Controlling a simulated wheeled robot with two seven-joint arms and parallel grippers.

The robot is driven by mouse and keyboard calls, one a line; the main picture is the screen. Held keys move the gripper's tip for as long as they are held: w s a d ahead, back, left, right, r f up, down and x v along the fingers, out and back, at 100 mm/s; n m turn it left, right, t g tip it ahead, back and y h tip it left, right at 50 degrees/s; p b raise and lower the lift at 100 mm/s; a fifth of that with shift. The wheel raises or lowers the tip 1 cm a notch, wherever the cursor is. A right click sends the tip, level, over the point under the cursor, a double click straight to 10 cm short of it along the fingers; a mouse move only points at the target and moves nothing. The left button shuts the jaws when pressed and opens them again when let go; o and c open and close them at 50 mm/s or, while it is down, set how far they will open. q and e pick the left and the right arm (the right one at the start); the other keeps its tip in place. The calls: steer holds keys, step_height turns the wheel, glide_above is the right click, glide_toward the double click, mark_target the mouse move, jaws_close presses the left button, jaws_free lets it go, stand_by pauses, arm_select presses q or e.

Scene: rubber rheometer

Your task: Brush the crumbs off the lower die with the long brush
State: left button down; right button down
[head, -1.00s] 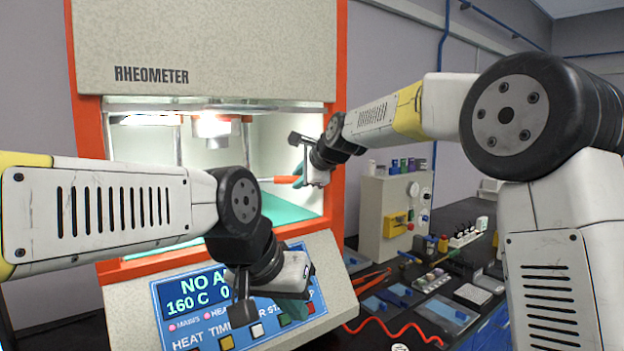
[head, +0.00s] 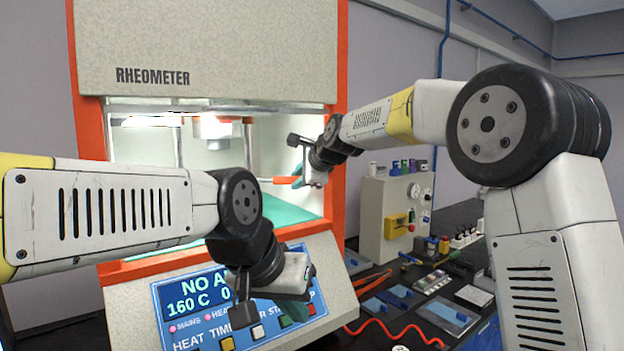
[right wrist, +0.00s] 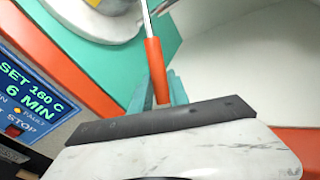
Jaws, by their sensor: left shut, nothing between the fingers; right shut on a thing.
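My right gripper (head: 310,170) is at the right side of the open rheometer chamber, shut on the long brush. The brush's orange handle (right wrist: 157,70) rises from between the fingers in the right wrist view, and a thin metal shaft runs on past the top edge. Its bristles are out of view. A round pale metal part (right wrist: 100,12), apparently the lower die, is cut off at the top left there; I cannot make out crumbs. In the head view my left arm hides that area. My left gripper (head: 268,300) is shut and empty before the control panel.
The orange-framed rheometer (head: 205,50) has a teal chamber floor (head: 290,211) and an upper die (head: 213,128) above. Its front panel display (head: 195,295) is close behind my left gripper. At right, the bench holds a cream cabinet (head: 376,215), blue trays and a red coiled cord.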

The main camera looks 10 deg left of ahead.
steer(key=shift+w+a, duration=0.5)
steer(key=shift+a, duration=0.15)
steer(key=shift+s+d, duration=0.95)
steer(key=shift+d, duration=0.2)
steer(key=shift+r, duration=0.2)
steer(key=s+d+r, duration=0.1)
steer(key=s+d, duration=1.3)
steer(key=shift+d+r, duration=0.25)
steer(key=shift+r, duration=0.1)
stand_by(0.6)
